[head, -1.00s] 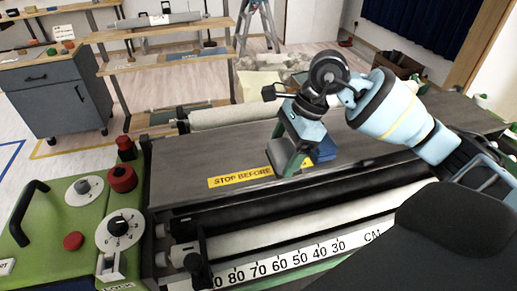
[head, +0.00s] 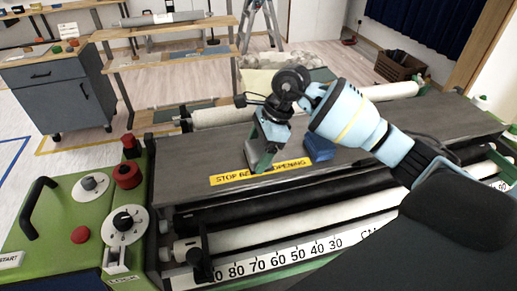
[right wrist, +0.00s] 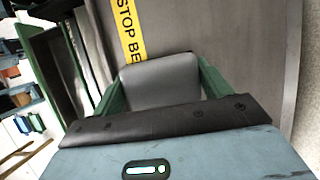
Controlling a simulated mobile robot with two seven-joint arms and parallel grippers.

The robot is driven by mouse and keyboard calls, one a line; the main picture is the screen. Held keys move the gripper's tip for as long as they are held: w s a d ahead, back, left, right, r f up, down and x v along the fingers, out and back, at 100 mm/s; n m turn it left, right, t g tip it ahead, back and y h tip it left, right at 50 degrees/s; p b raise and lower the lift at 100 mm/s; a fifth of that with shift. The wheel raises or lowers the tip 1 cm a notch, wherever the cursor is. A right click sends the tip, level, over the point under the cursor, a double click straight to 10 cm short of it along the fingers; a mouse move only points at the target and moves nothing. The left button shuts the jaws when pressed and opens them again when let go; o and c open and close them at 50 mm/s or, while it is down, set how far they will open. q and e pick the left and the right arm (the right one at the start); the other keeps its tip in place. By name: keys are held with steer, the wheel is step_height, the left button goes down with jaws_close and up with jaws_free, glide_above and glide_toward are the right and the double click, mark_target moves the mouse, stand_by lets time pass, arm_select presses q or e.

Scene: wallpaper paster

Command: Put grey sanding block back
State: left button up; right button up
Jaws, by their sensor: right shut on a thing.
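The grey sanding block (right wrist: 160,80) sits between the two green fingers of my right gripper (right wrist: 162,86) in the right wrist view, and the fingers are shut on it. In the head view my right gripper (head: 261,160) points down over the dark top of the paster machine (head: 195,160), just behind the yellow "STOP BEFORE OPENING" label (head: 230,178). The block is mostly hidden there by the fingers. I cannot tell whether it touches the top. My left gripper is not in view.
A blue block (head: 319,148) lies on the machine top, right of my right gripper. The green control panel (head: 65,215) with knobs stands at the left. A grey cabinet (head: 55,92) and wooden shelves (head: 170,60) stand behind. The machine top left of the gripper is clear.

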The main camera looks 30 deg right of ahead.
mark_target(260, 149)
steer(key=shift+f, duration=0.3)
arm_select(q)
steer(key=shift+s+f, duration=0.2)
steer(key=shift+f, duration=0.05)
arm_select(e)
steer(key=o, duration=1)
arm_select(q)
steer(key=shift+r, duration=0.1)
arm_select(e)
steer(key=shift+r, duration=0.1)
steer(key=b+v, duration=0.1)
steer(key=v, duration=0.6)
steer(key=shift+s, duration=0.15)
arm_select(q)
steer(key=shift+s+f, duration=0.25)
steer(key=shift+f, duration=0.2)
arm_select(e)
steer(key=shift+d+r, duration=0.1)
steer(key=shift+r, duration=0.25)
